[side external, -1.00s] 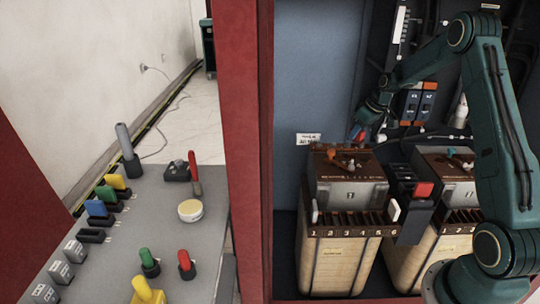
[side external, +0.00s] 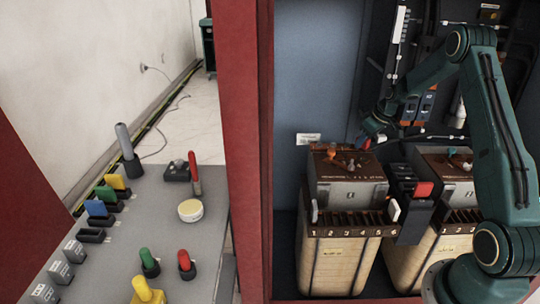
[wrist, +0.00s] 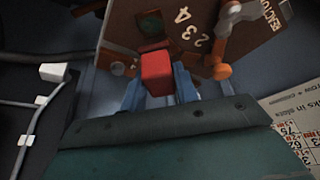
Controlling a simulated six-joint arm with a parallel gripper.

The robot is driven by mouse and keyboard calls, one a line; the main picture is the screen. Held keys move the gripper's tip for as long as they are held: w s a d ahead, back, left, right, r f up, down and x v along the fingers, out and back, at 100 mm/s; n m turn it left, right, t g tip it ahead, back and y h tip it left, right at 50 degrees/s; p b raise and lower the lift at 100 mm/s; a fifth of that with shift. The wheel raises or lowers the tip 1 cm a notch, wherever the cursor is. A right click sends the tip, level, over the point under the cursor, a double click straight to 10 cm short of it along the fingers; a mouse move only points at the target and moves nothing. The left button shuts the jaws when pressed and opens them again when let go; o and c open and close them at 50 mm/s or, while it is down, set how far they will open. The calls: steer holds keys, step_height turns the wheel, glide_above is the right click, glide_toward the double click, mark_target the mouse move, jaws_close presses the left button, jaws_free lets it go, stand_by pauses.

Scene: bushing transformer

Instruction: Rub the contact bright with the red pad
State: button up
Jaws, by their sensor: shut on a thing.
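My gripper (wrist: 160,88) is shut on the red pad (wrist: 157,72), which sits between its two blue-grey fingers. In the side view the red pad (side external: 365,143) is low over the back edge of the left transformer's brown top plate (side external: 348,162). In the wrist view the plate (wrist: 125,28) carries numbers and round contacts. A dark, speckled contact (wrist: 150,23) lies just beyond the pad; I cannot tell whether they touch.
A second transformer (side external: 445,175) stands at the right, with a dark switch block with a red part (side external: 410,195) between them. The cabinet's red post (side external: 245,150) separates them from a grey bench (side external: 120,255) with coloured handles.

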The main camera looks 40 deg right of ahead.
mark_target(368, 148)
steer(key=shift+f, duration=0.85)
steer(key=shift+s+f, duration=0.35)
steer(key=shift+f, duration=0.35)
steer(key=shift+s+f, duration=0.35)
steer(key=shift+f, duration=0.3)
steer(key=shift+c, duration=0.3)
steer(key=shift+s, duration=1.35)
steer(key=w, duration=0.4)
steer(key=shift+w, duration=0.1)
steer(key=shift+r, duration=4.25)
